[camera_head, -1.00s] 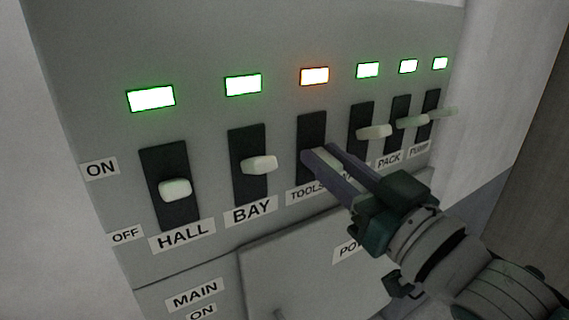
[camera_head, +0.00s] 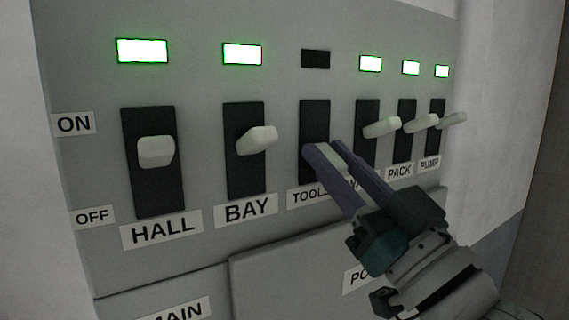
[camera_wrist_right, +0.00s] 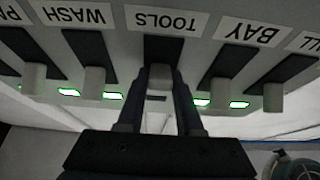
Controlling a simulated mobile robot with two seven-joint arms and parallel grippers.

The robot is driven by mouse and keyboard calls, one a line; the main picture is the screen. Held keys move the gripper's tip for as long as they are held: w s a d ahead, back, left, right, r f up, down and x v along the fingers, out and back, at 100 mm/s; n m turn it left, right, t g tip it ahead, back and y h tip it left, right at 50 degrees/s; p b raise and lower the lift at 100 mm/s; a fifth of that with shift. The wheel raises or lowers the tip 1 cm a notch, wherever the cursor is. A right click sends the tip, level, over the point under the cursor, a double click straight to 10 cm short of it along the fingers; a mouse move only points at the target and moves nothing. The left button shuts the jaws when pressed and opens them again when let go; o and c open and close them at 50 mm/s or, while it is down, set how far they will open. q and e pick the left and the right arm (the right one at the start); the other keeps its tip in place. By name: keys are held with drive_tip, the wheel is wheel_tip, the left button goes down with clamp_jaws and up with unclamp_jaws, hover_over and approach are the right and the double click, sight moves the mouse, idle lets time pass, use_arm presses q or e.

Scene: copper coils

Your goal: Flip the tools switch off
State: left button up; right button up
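The tools switch is a pale lever (camera_head: 331,157) in a dark slot (camera_head: 314,122) above the TOOLS label (camera_head: 308,195). Its indicator (camera_head: 315,58) is dark. My right gripper (camera_head: 328,150) has its two fingers on either side of this lever, closed on it, and they hide part of it. In the right wrist view, which is upside down, the lever (camera_wrist_right: 160,76) fills the gap between the fingertips, under the TOOLS label (camera_wrist_right: 167,21). My left gripper is not in view.
The hall lever (camera_head: 156,151) and bay lever (camera_head: 257,139) stand to the left. The wash lever (camera_head: 382,127), pack lever (camera_head: 421,123) and pump lever (camera_head: 453,120) stand close by on the right. Their indicators are lit green. A lower panel (camera_head: 290,270) lies below.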

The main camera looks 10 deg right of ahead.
drive_tip(key=o, duration=0.4)
drive_tip(key=b+v, duration=0.3)
drive_tip(key=v, duration=0.7)
